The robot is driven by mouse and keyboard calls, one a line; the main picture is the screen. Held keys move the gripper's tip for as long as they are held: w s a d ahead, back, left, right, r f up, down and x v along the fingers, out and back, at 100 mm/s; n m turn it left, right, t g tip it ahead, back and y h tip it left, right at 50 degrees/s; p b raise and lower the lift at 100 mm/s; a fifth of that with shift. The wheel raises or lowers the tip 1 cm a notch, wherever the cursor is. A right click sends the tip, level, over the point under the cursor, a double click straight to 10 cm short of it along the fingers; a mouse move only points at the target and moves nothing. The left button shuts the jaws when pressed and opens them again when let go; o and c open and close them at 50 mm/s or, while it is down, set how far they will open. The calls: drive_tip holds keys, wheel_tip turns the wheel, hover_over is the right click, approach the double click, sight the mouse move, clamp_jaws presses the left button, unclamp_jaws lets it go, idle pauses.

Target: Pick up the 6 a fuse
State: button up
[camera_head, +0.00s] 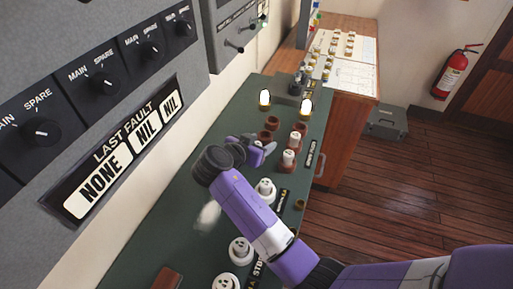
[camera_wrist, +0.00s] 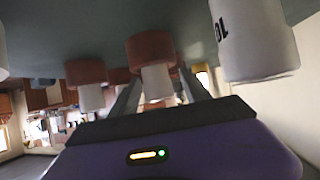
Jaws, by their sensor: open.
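Several white fuses stand in brown holders on the green bench top; one fuse (camera_head: 288,157) is just right of my gripper (camera_head: 264,147), and another (camera_head: 295,138) is behind it. Their ratings are too small to read, so I cannot tell which is the 6 A fuse. In the wrist view, which appears upside down, a white fuse (camera_wrist: 157,83) in a brown holder shows between my open fingers (camera_wrist: 160,92). Another white fuse (camera_wrist: 91,97) in a brown holder is to the left. I cannot tell whether the fingers touch anything.
A large white cylinder with partial lettering (camera_wrist: 255,45) is close at the right in the wrist view. White round-topped pieces (camera_head: 240,250) stand along the green bench (camera_head: 190,255). Two lit lamps (camera_head: 264,98) are at the back. A grey switch panel (camera_head: 100,110) rises at the left.

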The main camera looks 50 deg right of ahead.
clamp_jaws()
idle(0.4)
